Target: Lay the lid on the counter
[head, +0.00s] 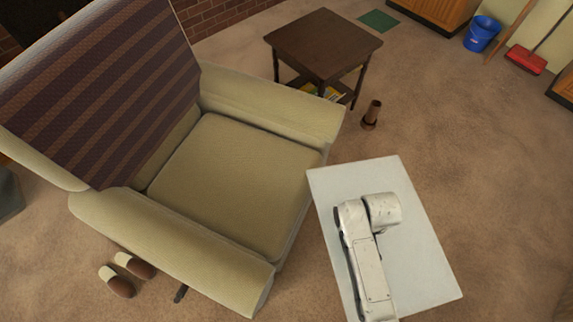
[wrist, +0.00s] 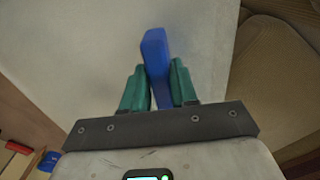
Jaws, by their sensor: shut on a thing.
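My gripper (wrist: 158,82) has two teal fingers, shut on a narrow blue thing, which I take to be the lid (wrist: 154,47) seen on edge. The blue thing sticks out past the fingertips, over a pale surface. In the head view my gripper and the blue thing are hidden by my white arm. A flat white top, which I take to be the counter (head: 422,262), lies under my arm; its pale surface (wrist: 85,45) fills the upper left of the wrist view. I cannot tell whether the blue thing touches it.
A beige armchair (head: 215,170) stands left of the white top, close to it. A dark side table (head: 322,42) and a brown pot-like object (head: 371,115) are behind. The white top looks bare around my arm.

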